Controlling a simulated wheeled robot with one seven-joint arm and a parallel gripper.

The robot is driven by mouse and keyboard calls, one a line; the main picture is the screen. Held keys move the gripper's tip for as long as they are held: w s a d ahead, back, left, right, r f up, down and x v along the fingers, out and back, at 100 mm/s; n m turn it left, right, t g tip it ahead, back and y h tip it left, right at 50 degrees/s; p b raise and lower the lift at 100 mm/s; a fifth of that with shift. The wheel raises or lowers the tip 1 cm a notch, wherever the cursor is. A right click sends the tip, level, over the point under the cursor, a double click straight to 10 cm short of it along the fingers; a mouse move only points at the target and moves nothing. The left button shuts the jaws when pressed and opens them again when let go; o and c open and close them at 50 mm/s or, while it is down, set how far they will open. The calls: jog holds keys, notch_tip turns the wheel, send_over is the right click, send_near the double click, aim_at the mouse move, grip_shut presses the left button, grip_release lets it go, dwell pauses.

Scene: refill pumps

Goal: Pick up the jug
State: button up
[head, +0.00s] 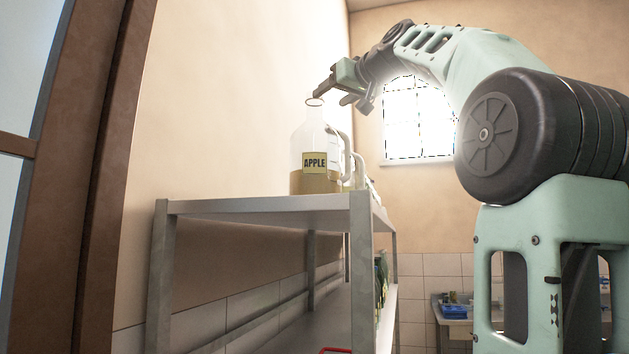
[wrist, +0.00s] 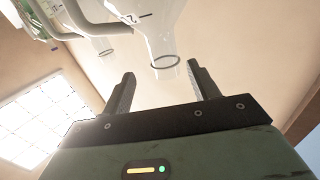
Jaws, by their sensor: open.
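A clear jug (head: 311,155) with a yellow APPLE label and amber liquid in its lower part stands upright on the top shelf of a metal rack. Its handle is on the right side. My gripper (head: 332,98) is beside and just above the jug's mouth, with its jaws open and empty. In the wrist view, the jug's neck (wrist: 166,42) and round mouth show just beyond and between the two open fingers of my gripper (wrist: 161,69). The fingers appear apart from the jug.
The metal rack (head: 260,205) stands along the wall. Another clear jug (head: 359,172) stands close behind the APPLE jug; its neck also shows in the wrist view (wrist: 104,46). A dark wooden frame (head: 90,180) is at left. A table with a blue item (head: 454,311) is farther back.

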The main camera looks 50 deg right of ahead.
aim_at(320, 102)
jog(key=shift+p+x, duration=0.3)
jog(key=shift+x, duration=0.95)
jog(key=p+x, duration=0.1)
jog(key=x, duration=0.1)
jog(key=p+x, duration=0.1)
jog(key=x, duration=0.1)
jog(key=shift+w+a+r+p, duration=0.1)
jog(key=shift+w+a+p, duration=0.1)
jog(key=shift+a+p, duration=0.15)
jog(key=shift+w+d, duration=0.25)
jog(key=shift+w, duration=0.2)
grip_shut()
jog(key=shift+s, duration=0.1)
